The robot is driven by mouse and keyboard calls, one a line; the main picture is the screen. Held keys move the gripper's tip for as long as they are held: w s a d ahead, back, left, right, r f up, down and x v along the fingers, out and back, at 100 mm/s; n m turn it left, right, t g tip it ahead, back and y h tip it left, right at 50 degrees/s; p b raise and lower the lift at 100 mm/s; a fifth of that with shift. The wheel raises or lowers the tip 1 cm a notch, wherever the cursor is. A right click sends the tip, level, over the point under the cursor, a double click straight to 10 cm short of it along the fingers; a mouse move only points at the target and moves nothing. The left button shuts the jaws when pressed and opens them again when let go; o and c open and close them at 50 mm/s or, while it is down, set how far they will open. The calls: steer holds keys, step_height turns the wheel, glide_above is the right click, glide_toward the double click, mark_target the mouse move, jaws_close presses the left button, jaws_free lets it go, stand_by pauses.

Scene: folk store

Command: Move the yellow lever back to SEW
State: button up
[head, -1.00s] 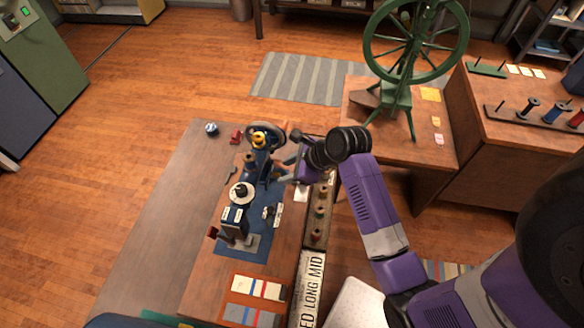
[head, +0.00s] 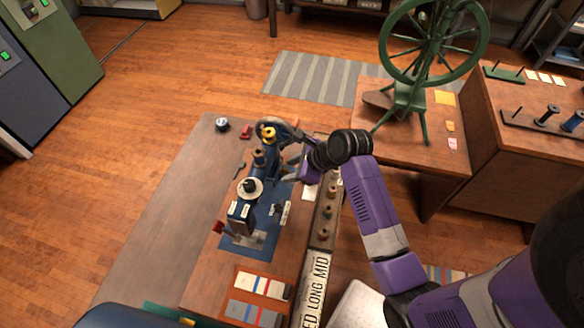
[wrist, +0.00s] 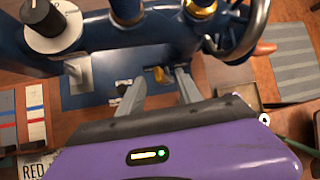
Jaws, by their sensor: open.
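A blue sewing machine (head: 262,178) stands on the wooden table, with a dark handwheel (head: 275,127) at its far end. In the wrist view the machine's arm (wrist: 150,38) crosses the top. A small yellow lever (wrist: 161,75) shows low on the machine's side, beyond my gripper and between the lines of its fingers. My gripper (wrist: 158,88) is open and empty, its two grey fingers pointing at the machine; I cannot tell whether either touches the lever. In the head view my gripper (head: 287,168) is beside the machine, partly hidden by my wrist. No SEW marking is readable.
A narrow tray of spools (head: 328,212) runs along the table's right edge, with a lettered strip (head: 314,290) nearer. Sample cards (head: 263,286) lie at the near end. A green spinning wheel (head: 433,45) stands on a stand to the right. The table's left side (head: 165,225) is largely clear.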

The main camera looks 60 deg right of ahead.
steer(key=d, duration=0.1)
steer(key=w+d+p, duration=0.1)
steer(key=d, duration=0.1)
steer(key=w+d+p, duration=0.1)
steer(key=d, duration=0.1)
steer(key=shift+d+f, duration=0.1)
steer(key=shift+f, duration=0.05)
stand_by(1.5)
steer(key=shift+s, duration=0.1)
steer(key=shift+s+a, duration=0.1)
steer(key=shift+a, duration=0.3)
stand_by(0.4)
steer(key=v, duration=0.8)
stand_by(0.5)
stand_by(0.8)
